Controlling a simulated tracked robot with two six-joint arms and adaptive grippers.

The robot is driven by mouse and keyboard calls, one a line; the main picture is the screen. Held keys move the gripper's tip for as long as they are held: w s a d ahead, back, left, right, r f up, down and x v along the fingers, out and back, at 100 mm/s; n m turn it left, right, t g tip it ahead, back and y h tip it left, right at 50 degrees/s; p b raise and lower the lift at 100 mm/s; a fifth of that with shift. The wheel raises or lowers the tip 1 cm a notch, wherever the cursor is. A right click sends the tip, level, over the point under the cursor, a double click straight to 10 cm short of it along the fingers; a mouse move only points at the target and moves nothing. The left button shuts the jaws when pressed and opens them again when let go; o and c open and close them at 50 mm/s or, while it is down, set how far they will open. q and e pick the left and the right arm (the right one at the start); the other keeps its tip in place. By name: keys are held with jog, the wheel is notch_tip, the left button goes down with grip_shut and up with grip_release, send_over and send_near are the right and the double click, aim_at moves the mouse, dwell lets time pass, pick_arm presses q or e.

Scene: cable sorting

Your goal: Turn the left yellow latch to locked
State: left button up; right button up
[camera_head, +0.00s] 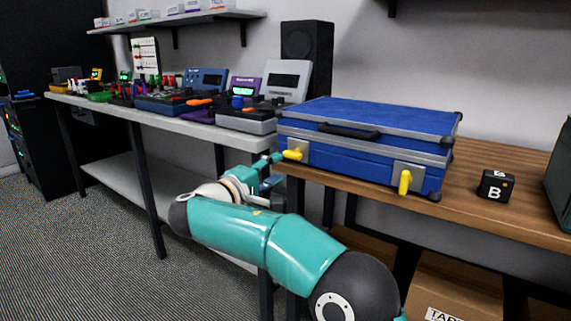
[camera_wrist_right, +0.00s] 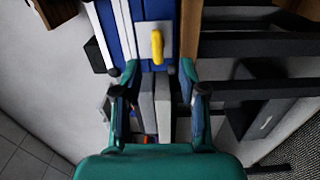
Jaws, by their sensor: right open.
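The blue case (camera_head: 365,137) lies closed on the wooden table. Its left yellow latch (camera_head: 292,155) lies roughly sideways on a pale plate at the case's front left. The right yellow latch (camera_head: 404,182) hangs upright on its own plate. My right gripper (camera_head: 273,168) is just left of the left latch, fingers towards it. In the right wrist view, a yellow latch (camera_wrist_right: 157,47), apparently the left one, is ahead between the open fingers of the gripper (camera_wrist_right: 159,72). I see no clear contact. My left gripper is not in view.
The wooden table (camera_head: 518,222) has a black cube marked B (camera_head: 495,185) right of the case. A pale bench (camera_head: 190,127) with several devices runs along the left. A cardboard box (camera_head: 455,290) sits below. Free room lies in front of the case.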

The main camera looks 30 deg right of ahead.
jog(key=v, duration=0.4)
dwell(0.4)
